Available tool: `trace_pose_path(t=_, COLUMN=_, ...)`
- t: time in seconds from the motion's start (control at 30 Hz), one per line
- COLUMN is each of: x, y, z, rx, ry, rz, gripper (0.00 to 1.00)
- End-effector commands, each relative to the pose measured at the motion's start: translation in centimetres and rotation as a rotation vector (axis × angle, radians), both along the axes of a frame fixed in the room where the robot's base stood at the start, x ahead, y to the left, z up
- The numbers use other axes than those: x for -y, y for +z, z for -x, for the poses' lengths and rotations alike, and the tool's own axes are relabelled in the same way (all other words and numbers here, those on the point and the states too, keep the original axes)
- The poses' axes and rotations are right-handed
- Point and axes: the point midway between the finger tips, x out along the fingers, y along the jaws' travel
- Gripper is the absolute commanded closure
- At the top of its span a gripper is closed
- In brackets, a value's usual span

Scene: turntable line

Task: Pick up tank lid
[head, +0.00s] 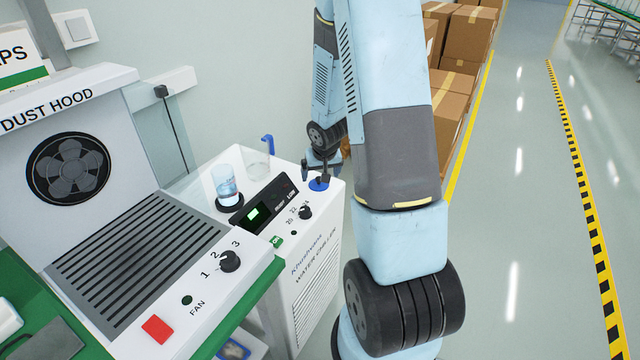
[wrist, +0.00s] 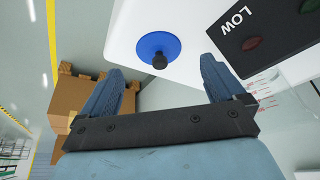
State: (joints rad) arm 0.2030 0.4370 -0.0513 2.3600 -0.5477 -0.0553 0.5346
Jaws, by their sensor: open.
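The tank lid is a blue disc (head: 319,185) with a black knob, lying on the white top of the water chiller (head: 322,225), near its back right corner. In the wrist view the lid (wrist: 150,42) lies ahead of my gripper (wrist: 163,68), with its knob between the lines of the two fingers. My gripper (head: 319,166) is open and empty, just above the lid in the head view. I see no finger touching the knob. My arm hides part of the area behind the gripper.
A beaker with blue liquid (head: 225,185), a clear glass beaker (head: 257,166) and a blue hook (head: 268,144) are on the chiller's top, left of the lid. The dust hood (head: 120,250) stands at left. Cardboard boxes (head: 468,40) are stacked behind my arm.

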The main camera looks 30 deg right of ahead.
Motion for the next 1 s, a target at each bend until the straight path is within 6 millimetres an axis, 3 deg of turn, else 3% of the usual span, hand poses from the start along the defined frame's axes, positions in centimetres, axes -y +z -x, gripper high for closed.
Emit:
trace_pose_path(t=0.23, x=0.1, y=-1.0, z=-0.6, rx=-0.001, ry=0.001, rz=0.000, gripper=0.04)
trace_pose_path(t=0.6, x=0.7, y=-4.4, z=-2.4, rx=0.000, ry=0.001, rz=-0.001, gripper=0.04)
trace_pose_path(t=0.97, x=0.8, y=-4.8, z=-2.6, rx=0.001, ry=0.000, rz=0.000, gripper=0.04)
trace_pose_path(t=1.0, x=0.8, y=-4.8, z=-2.6, rx=0.001, ry=0.000, rz=0.000, gripper=0.08)
